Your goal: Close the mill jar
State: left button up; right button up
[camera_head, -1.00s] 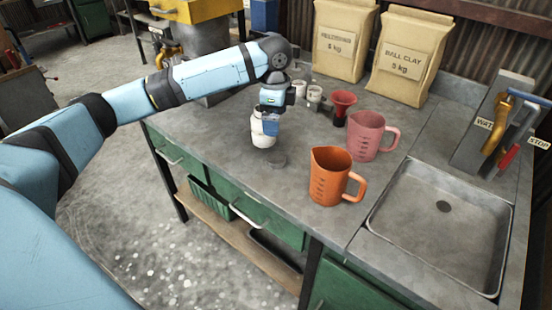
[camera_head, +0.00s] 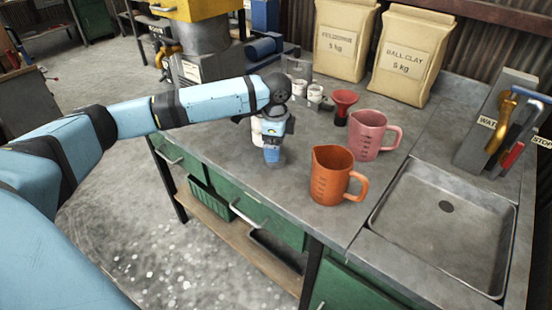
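The white mill jar (camera_head: 256,132) stands on the workbench, mostly hidden behind my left gripper. My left gripper (camera_head: 272,158) points down just in front of the jar, its fingertips low over the bench. A grey round lid lay at this spot a moment ago. Now the fingers cover that spot, and I cannot tell whether they are around the lid or apart from it. The finger gap is too small to read. My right gripper is not in view.
An orange measuring jug (camera_head: 331,175) and a pink jug (camera_head: 369,136) stand to the right. A red funnel (camera_head: 343,101) and small white cups (camera_head: 314,93) are behind. Clay bags (camera_head: 404,57) line the back. A sink (camera_head: 447,225) is at right. The bench's front edge is near the gripper.

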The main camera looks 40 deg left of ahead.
pick_arm(q)
notch_tip(320, 180, down, 4)
jog(key=shift+f+b, duration=0.1)
jog(key=shift+b, duration=0.2)
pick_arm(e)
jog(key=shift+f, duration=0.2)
pick_arm(q)
jog(key=shift+s, duration=0.1)
jog(key=c, duration=1)
notch_tip(320, 180, up, 20)
jog(key=p, duration=0.3)
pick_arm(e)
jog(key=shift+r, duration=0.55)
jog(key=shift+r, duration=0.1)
